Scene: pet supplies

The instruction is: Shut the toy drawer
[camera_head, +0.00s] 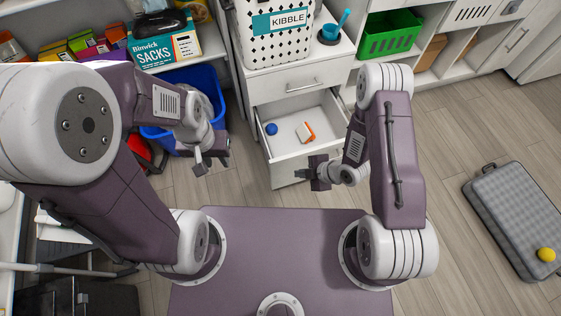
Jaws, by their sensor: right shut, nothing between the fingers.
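The toy drawer (277,153) is the lower drawer of a white cabinet and stands pulled out. Inside it lie a blue ball (271,129) and a small orange and white item (306,132). My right gripper (301,174) is shut and empty at the right part of the drawer front; I cannot tell whether it touches it. My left gripper (207,169) is to the left of the drawer, apart from it; its finger gap is too small to judge. Part of the drawer front is hidden behind my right gripper.
A closed upper drawer (296,85) and a kibble bin (278,40) are above. A blue bin (208,82) stands left of the cabinet. A green basket (388,36) sits on the right shelf. A grey case (510,215) with a yellow ball (546,254) lies on the floor at right.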

